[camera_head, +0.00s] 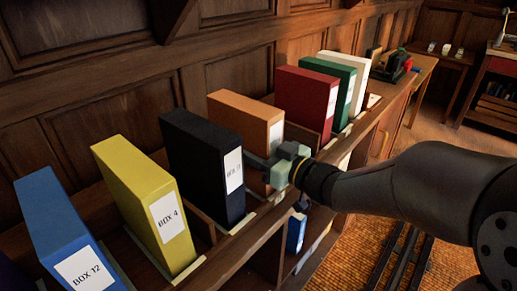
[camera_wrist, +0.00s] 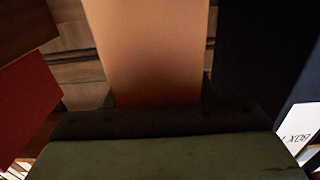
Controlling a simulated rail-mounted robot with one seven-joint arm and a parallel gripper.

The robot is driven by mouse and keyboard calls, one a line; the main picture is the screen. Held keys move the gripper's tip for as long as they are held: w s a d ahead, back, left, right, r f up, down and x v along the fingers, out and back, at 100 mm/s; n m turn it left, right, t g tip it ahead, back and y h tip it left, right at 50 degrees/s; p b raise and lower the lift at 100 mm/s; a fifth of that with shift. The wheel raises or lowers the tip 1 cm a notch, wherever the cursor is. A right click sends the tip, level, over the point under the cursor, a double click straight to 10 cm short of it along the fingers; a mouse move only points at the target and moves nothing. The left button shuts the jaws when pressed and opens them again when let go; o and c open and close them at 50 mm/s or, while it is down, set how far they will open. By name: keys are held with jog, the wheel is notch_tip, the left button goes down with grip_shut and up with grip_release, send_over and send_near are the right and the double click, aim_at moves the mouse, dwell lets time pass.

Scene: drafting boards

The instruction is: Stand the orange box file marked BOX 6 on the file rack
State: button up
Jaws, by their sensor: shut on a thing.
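The orange box file (camera_head: 244,114) stands upright on the wooden rack (camera_head: 239,241), between the black file and the red file. A white label shows on its spine, partly hidden by my gripper, and I cannot read it. My gripper (camera_head: 272,166) is at the lower front of the orange file and is shut on it. In the wrist view the orange file (camera_wrist: 155,50) rises straight up from the jaws and fills the middle. The fingertips are hidden there. I cannot tell whether its base rests fully on the shelf.
The black file (camera_head: 203,163) stands close left of the orange one, the red file (camera_head: 307,98) to its right. Yellow (camera_head: 138,197), blue (camera_head: 60,227), green (camera_head: 337,86) and white (camera_head: 357,77) files share the rack. A blue file (camera_head: 296,231) sits on a lower shelf.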

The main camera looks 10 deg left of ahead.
jog(key=o, duration=1.6)
jog(key=v, duration=1.7)
jog(key=shift+s+d, duration=0.15)
jog(key=shift+d, duration=0.05)
